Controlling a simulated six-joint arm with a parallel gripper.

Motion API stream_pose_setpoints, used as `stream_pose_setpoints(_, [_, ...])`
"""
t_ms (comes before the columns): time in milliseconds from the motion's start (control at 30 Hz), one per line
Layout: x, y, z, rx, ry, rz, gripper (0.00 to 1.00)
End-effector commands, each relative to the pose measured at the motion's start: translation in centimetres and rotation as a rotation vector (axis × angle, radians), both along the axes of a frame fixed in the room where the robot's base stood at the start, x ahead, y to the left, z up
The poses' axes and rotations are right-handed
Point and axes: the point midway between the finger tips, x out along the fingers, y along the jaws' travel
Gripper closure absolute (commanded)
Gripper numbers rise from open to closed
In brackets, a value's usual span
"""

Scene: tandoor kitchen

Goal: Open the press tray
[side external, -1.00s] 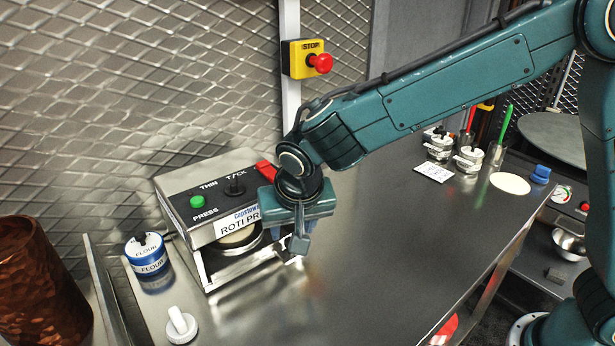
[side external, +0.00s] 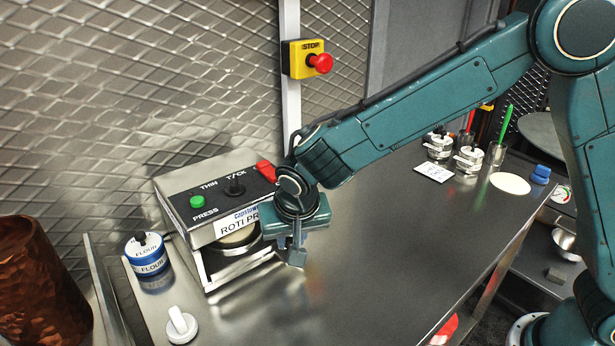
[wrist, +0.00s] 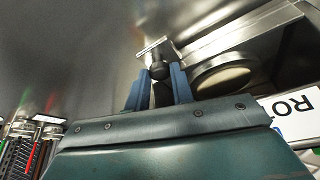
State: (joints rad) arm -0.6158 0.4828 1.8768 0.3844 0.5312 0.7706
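The roti press (side external: 215,195) is a steel box with a green button and a red part on top. A dark handle (wrist: 160,68) on a metal bar is ahead of my gripper (wrist: 161,72) in the wrist view. My blue fingers are apart, one on each side of it; I cannot tell whether they touch it. In the side view my gripper (side external: 296,258) points down at the tray's right end, hiding the handle.
A flour tin (side external: 148,258), a white knob-like item (side external: 181,325) and a copper vessel (side external: 38,285) stand left of the press. Small pots (side external: 468,160) and a pale disc (side external: 510,183) are at the far right. The steel table (side external: 390,255) between is clear.

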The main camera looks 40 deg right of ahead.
Motion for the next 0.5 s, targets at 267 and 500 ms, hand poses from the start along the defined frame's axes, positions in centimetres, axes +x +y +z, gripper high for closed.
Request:
stream_pose_setpoints(267, [-0.3, 0.0, 0.0, 0.001, 0.0, 0.001, 1.0])
stream_pose_setpoints(500, [-2.3, 0.0, 0.1, -0.001, 0.0, 0.003, 1.0])
